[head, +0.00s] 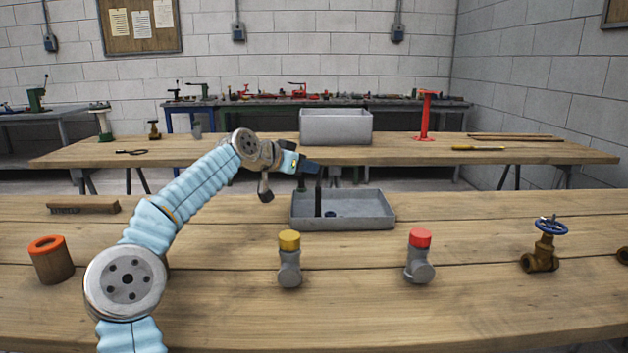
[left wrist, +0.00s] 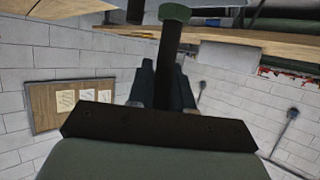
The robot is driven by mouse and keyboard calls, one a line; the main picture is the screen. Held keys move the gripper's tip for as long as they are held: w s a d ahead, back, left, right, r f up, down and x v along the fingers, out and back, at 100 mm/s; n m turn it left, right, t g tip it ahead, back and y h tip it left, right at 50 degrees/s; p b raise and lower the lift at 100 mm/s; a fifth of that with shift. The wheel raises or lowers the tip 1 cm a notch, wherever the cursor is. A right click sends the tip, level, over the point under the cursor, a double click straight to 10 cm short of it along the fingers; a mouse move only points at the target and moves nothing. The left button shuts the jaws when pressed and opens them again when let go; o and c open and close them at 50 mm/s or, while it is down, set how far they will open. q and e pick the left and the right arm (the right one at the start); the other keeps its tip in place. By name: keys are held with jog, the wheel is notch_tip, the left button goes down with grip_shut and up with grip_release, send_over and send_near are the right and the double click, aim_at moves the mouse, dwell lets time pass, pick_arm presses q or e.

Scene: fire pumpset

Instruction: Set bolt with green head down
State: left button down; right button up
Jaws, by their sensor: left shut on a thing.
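My left gripper (head: 309,165) is above the grey tray (head: 378,222) on the near table. The left wrist view shows its fingers (left wrist: 163,88) shut around the dark shaft (left wrist: 169,55) of the bolt with a green head (left wrist: 175,12). The green head is at the shaft's far end, clear of the fingers. In the head view a dark rod hangs below the gripper over the tray; the green head is hard to make out there. My right gripper is in neither view.
Yellow-capped (head: 289,262) and red-capped (head: 419,258) grey fittings stand in front of the tray. A brass valve with a blue wheel (head: 545,243) is at right. A grey bin (head: 336,127) stands on the far table.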

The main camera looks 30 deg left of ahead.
pick_arm(q)
jog(key=w+f, duration=0.1)
jog(key=f, duration=0.1)
jog(key=w+f, duration=0.1)
jog(key=f, duration=0.2)
jog(key=w+f, duration=0.1)
jog(key=f, duration=0.2)
jog(key=shift+w+a, duration=0.35)
jog(key=shift+a, duration=0.05)
jog(key=c, duration=1.5)
grip_release()
jog(key=shift+f, duration=0.15)
jog(key=o, duration=0.5)
jog(key=shift+c, duration=0.2)
